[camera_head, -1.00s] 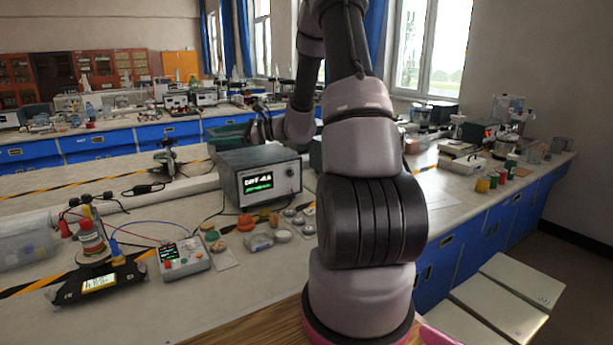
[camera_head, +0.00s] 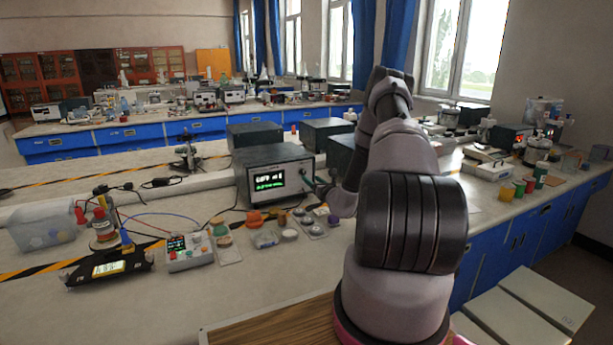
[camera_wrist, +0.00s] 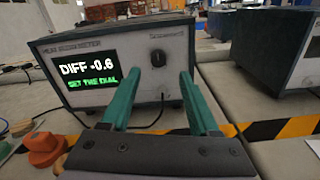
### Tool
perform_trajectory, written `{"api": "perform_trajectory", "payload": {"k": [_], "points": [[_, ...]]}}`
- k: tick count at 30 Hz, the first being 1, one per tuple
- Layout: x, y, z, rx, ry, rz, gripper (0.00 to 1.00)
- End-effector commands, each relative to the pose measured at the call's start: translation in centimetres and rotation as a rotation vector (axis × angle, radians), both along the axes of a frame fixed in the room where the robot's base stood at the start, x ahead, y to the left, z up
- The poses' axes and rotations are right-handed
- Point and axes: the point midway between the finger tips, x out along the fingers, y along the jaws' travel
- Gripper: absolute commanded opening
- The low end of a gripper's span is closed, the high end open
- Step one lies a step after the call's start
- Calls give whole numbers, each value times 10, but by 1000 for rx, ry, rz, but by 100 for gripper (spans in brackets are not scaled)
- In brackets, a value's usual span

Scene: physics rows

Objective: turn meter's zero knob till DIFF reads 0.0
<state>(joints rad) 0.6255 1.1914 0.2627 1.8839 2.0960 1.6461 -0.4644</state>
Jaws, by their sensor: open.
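The meter (camera_head: 243,181) is a dark grey box with a pale front panel on the bench. In the wrist view the meter (camera_wrist: 101,41) shows DIFF -0.6 with SET THE DIAL in green below it. Its black round knob (camera_wrist: 158,58) is on the panel right of the display. My gripper (camera_wrist: 160,75) is open, with green fingers pointing at the panel. The fingertips lie to either side of and slightly below the knob, and nothing is between them. I cannot tell how far they are from the panel. In the head view my arm partly hides my gripper (camera_head: 314,186) at the meter's right front.
More grey boxes (camera_head: 326,131) stand behind and right of the meter. An orange knobbed piece (camera_wrist: 42,147) and small jars (camera_head: 289,234) lie in front of it. A small instrument with wires (camera_head: 188,252) and a black scale (camera_head: 107,268) stand left. Yellow-black tape crosses the bench.

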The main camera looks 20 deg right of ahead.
Motion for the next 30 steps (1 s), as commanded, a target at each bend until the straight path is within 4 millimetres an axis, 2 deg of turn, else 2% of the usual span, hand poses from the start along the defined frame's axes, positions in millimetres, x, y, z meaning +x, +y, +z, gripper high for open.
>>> {"api": "perform_trajectory", "payload": {"k": [3,9,15,22,23,27,30], "points": [[24,2,1,-1,-4,2,62],[53,3,0,-1,-2,3,62],[64,3,1,0,-1,3,62],[64,3,1,0,-1,3,62],[64,3,1,0,-1,3,54],[64,3,1,0,-1,3,1],[64,3,1,0,-1,3,0]]}}
